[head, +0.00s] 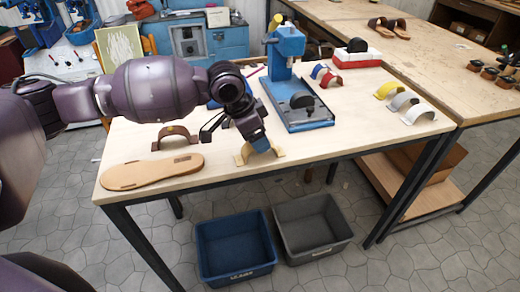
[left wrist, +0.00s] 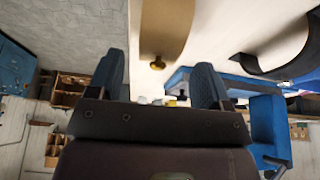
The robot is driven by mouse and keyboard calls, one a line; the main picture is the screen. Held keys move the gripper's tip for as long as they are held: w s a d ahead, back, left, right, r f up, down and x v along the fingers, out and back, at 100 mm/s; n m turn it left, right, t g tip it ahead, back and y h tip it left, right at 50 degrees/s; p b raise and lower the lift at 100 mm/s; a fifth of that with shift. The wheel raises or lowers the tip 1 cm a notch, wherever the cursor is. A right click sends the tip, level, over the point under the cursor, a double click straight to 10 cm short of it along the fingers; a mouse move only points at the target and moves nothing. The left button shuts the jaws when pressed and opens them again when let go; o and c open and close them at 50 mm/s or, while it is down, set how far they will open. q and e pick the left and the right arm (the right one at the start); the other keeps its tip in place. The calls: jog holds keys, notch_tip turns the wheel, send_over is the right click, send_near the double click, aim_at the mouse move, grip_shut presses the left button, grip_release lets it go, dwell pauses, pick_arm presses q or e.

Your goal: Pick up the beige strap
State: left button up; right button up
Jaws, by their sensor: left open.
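The beige strap (head: 243,154) stands as a low arch near the front edge of the wooden workbench (head: 225,178). My left gripper (head: 259,142) is over the strap, pointing down, and hides its middle in the head view. In the left wrist view the strap (left wrist: 168,22) shows beyond and between the two spread fingers, with a brass-coloured stud at its end. The left gripper (left wrist: 158,68) is open, with nothing held between the fingers. I cannot tell whether a finger touches the strap. My right gripper is not in view.
A tan sole (head: 150,173) and a brown strap (head: 160,143) lie to the left. A blue press (head: 290,45) stands close behind. Red (head: 331,79), yellow (head: 388,89), grey (head: 402,100) and white (head: 419,113) straps are farther right. Blue (head: 235,262) and grey (head: 312,235) bins stand on the floor.

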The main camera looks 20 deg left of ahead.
aim_at(265, 155)
pick_arm(q)
jog(key=x, duration=0.5)
jog(key=shift+d+b, duration=0.15)
jog(key=shift+b, duration=0.2)
jog(key=shift+r, duration=0.1)
jog(key=c, duration=1)
